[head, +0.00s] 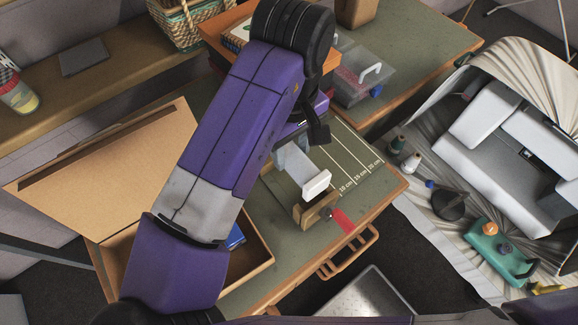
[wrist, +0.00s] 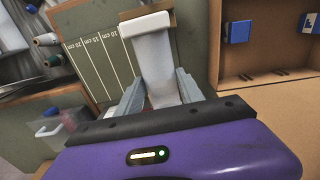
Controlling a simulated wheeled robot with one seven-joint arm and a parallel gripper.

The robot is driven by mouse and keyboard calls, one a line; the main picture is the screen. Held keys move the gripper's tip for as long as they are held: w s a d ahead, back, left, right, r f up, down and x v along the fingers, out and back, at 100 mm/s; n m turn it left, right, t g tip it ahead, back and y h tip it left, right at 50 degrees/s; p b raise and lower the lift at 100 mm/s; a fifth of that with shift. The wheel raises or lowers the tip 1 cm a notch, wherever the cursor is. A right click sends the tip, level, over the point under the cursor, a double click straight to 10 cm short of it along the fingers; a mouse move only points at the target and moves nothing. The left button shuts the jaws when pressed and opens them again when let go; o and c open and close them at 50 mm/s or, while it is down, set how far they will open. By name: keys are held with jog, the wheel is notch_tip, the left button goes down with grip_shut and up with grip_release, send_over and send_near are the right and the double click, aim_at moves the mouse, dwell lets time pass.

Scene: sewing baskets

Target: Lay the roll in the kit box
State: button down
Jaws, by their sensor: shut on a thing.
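The white roll (wrist: 152,52) is between the two grey fingers of my gripper (wrist: 158,88), which is shut on it. In the head view the roll (head: 316,183) shows its white end beyond my gripper (head: 293,158), over the green mat; the fingers are partly hidden by my arm. The kit box (head: 262,264) stands open at the table's left front, its lid tilted back and my arm hiding much of it. The wrist view shows part of the kit box (wrist: 266,100) at right, with blue pieces inside. My gripper is to the right of the box in the head view.
A wooden piece (head: 309,214) with a red strip (head: 344,220) is near the roll at the table's front edge. A clear case (head: 365,82) stands behind. Thread spools (head: 411,162) and a sewing machine (head: 500,150) are at right. Ruled mat (head: 356,158) is bare.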

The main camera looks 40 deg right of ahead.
notch_tip(320, 180, up, 2)
jog(key=shift+p, duration=0.75)
jog(key=shift+f, duration=0.1)
